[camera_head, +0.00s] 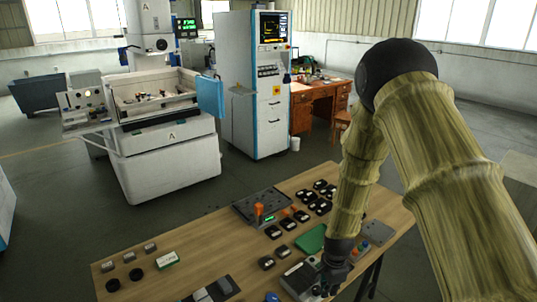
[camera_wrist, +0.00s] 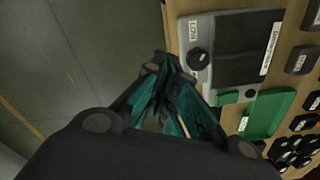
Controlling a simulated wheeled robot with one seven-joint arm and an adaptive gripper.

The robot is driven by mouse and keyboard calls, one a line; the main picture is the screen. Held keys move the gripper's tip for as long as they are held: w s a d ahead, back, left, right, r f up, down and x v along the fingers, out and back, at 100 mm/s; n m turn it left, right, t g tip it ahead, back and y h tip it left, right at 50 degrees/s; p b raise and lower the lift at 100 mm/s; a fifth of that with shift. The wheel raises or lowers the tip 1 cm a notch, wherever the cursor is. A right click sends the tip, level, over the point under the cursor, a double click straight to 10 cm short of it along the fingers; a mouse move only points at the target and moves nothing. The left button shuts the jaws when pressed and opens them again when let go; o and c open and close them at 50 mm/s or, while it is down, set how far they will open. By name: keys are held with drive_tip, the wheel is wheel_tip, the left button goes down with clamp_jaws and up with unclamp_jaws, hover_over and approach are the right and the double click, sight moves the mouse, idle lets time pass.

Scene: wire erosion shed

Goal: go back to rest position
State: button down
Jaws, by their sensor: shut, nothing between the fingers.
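My gripper (camera_head: 333,281) is low over the front part of the wooden table (camera_head: 205,250), at the end of my arm, which comes down from the right. In the wrist view my gripper (camera_wrist: 163,62) has its dark teal-lined fingers brought together at the tips, with nothing seen between them. The tips appear beside the left edge of a grey device (camera_wrist: 213,30) with a dark screen and a black knob (camera_wrist: 199,59). I cannot tell whether they touch it. In the head view this device (camera_head: 298,279) is partly hidden by my gripper.
A green tray (camera_head: 311,238) and several black parts (camera_head: 317,203) lie close to my gripper. Beyond the table are a white machine (camera_head: 168,160), a tall cabinet (camera_head: 262,110) and open floor.

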drive_tip(key=s+d+f+n+b, duration=0.35)
drive_tip(key=s+f+n, duration=0.35)
drive_tip(key=s+f, duration=0.9)
drive_tip(key=s+f+n+b, duration=0.2)
drive_tip(key=s+n, duration=0.2)
drive_tip(key=s, duration=0.5)
drive_tip(key=s+f+n+b, duration=0.2)
drive_tip(key=s+f+n, duration=0.1)
drive_tip(key=s, duration=0.6)
drive_tip(key=shift+s+n, duration=0.2)
drive_tip(key=shift+n, duration=0.4)
